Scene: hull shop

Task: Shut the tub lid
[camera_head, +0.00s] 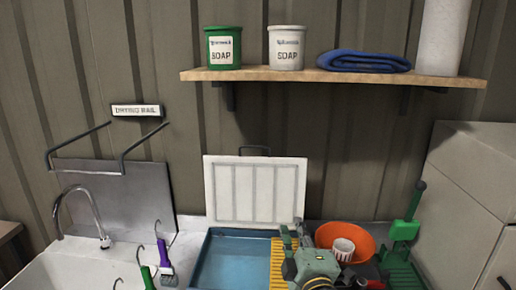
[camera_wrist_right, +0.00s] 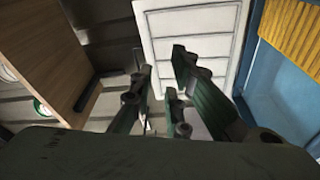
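The tub (camera_head: 215,262) is a blue basin set in the counter. Its white panelled lid (camera_head: 255,190) stands raised and upright at the tub's back edge, with a dark handle (camera_head: 254,149) on top. The lid also shows in the right wrist view (camera_wrist_right: 195,30), beyond the fingers. My right gripper (camera_head: 294,231) is over the tub's right side, near the lid's lower right corner in the picture. In the right wrist view its fingers (camera_wrist_right: 160,75) are apart with nothing held between them. Whether they touch the lid cannot be told. My left gripper is not in view.
A yellow ribbed piece (camera_head: 278,265) lies at the tub's right side. An orange bowl (camera_head: 366,239) with a white cup (camera_head: 343,248) and a green stand (camera_head: 405,230) are to the right. A shelf (camera_head: 300,75) with soap tubs is above.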

